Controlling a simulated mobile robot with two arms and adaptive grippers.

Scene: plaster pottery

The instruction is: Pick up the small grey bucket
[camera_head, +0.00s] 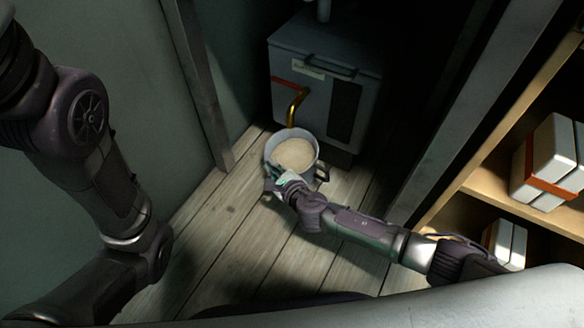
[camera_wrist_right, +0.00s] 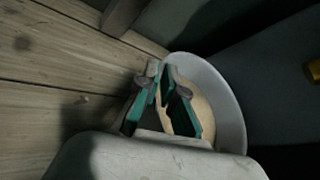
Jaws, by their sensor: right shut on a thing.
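The small grey bucket (camera_head: 316,160) stands on the plank floor under a brass spout and holds a pale, beige filling (camera_head: 294,152). My right gripper (camera_head: 276,177) is at the bucket's near left rim. In the right wrist view, the bucket (camera_wrist_right: 226,92) is partly hidden by my gripper. The green-padded fingers of my right gripper (camera_wrist_right: 163,92) are shut on its rim there, one finger over the filling side. My left arm comes in at the left, but its gripper is out of view.
A grey metal machine (camera_head: 326,65) with the brass spout (camera_head: 297,103) stands just behind the bucket. Wooden shelves with white boxes (camera_head: 552,160) are at the right, beyond a grey post (camera_head: 455,130). The plank floor (camera_head: 225,230) to the left and front is clear.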

